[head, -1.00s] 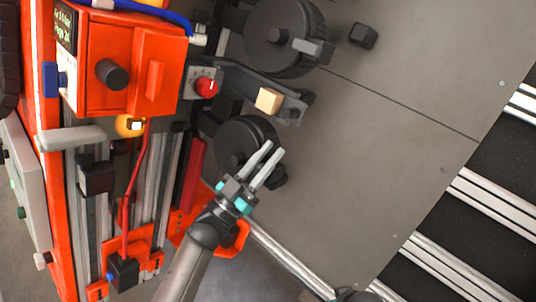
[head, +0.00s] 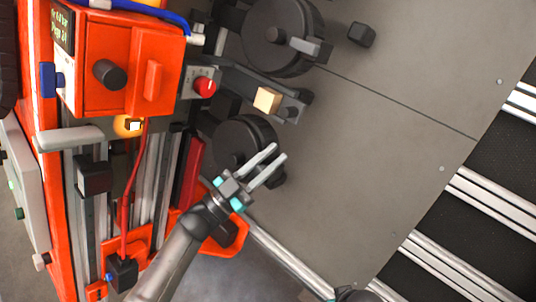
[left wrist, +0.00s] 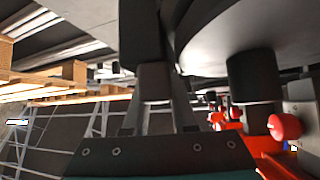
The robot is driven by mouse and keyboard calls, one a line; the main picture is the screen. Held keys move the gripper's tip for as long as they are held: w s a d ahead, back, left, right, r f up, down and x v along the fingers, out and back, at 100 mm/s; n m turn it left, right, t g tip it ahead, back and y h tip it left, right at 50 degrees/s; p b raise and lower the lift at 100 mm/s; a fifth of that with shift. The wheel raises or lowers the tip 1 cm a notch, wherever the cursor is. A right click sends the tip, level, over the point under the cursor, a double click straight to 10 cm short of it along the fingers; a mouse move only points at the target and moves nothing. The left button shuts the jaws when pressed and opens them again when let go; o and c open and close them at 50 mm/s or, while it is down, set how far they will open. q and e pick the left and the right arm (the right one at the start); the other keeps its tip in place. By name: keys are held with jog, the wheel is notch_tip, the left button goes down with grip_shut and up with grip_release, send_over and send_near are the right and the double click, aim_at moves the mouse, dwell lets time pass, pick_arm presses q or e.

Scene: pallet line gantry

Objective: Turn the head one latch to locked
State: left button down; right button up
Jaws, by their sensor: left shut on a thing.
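Two round black heads are mounted along the orange machine in the head view, an upper one (head: 262,40) and a lower one (head: 240,133). I cannot read which is head one. The upper head carries a latch lever with a grey end (head: 308,46). My left gripper (head: 280,151) is at the right edge of the lower head, its two pale fingers closed on that head's latch, which they mostly hide. In the left wrist view the fingers hold a dark block-like latch end (left wrist: 155,82) beside the large round head (left wrist: 225,35). My right gripper is not in view.
An orange box with a black knob (head: 110,74) and a red button (head: 204,87) stand at the left. A beige block (head: 267,100) sits on a bracket between the heads. The grey plate (head: 375,160) to the right is mostly clear.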

pick_arm(q)
jog(key=m+g, duration=0.3)
jog(key=m, duration=0.1)
jog(key=s+d+f+m+g, duration=0.1)
jog(key=m+g, duration=0.3)
jog(key=m, duration=0.1)
jog(key=s+f+m+g, duration=0.1)
jog(key=m+g, duration=0.3)
jog(key=shift+s+d+h+p, duration=0.15)
jog(key=shift+s+h+p, duration=0.1)
jog(key=shift+h+p, duration=0.15)
jog(key=shift+s+f+m+g+y+p, duration=0.2)
jog(key=shift+f+m+g+y+p, duration=0.15)
jog(key=shift+m+g+y, duration=0.5)
jog(key=shift+s+f+m+g+y+p, duration=0.25)
jog(key=shift+f+m+g+y+p, duration=0.15)
jog(key=shift+m, duration=0.9)
jog(key=shift+s+f+m+g+y+p, duration=0.25)
jog(key=shift+m+g+y, duration=0.35)
jog(key=shift+m, duration=0.45)
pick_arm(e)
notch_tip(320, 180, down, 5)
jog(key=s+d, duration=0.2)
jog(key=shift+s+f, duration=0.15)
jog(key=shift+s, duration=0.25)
pick_arm(q)
jog(key=shift+f, duration=0.1)
jog(key=c, duration=1)
grip_release()
